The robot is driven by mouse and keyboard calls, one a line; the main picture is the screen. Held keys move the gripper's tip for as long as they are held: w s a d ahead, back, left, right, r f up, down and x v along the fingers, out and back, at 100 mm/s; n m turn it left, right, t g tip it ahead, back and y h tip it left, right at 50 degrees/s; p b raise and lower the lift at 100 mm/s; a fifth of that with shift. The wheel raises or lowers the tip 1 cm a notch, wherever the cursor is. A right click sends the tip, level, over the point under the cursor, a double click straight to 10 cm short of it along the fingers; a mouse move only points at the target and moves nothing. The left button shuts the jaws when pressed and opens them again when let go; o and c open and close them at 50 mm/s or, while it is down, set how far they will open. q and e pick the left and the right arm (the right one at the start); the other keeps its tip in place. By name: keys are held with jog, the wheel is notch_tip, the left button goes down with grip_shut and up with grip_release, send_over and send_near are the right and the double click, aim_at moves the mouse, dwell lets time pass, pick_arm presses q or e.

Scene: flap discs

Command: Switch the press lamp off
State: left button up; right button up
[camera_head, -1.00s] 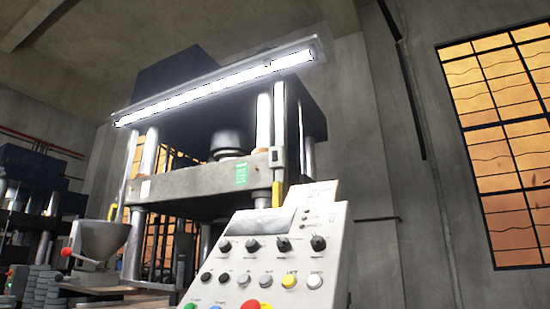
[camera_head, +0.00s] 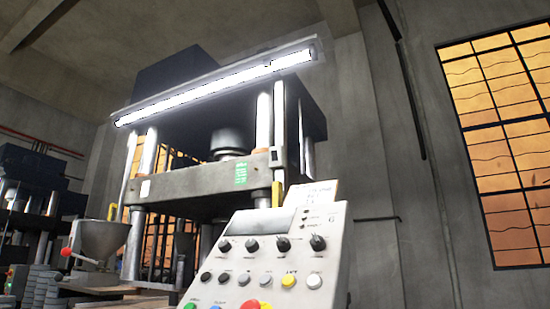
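The press lamp (camera_head: 220,88) is a long tube fixture along the top front of the press (camera_head: 190,185). It glows bright white, so it is lit. The control panel (camera_head: 240,262) stands in front of the press at the lower middle, tilted. It carries a row of dark knobs (camera_head: 282,244) and below them a row of round buttons, with a yellow one (camera_head: 289,280) and a white one (camera_head: 314,282) at the right. A red button (camera_head: 249,305) is cut by the bottom edge. The panel's labels are too small to read. Neither of my grippers is in view.
A grey hopper (camera_head: 100,240) with a red-ended handle stands left of the panel. Stacked grey discs (camera_head: 45,288) lie at the lower left. Another dark machine (camera_head: 35,185) is at the far left. A barred window (camera_head: 505,140) is on the right wall.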

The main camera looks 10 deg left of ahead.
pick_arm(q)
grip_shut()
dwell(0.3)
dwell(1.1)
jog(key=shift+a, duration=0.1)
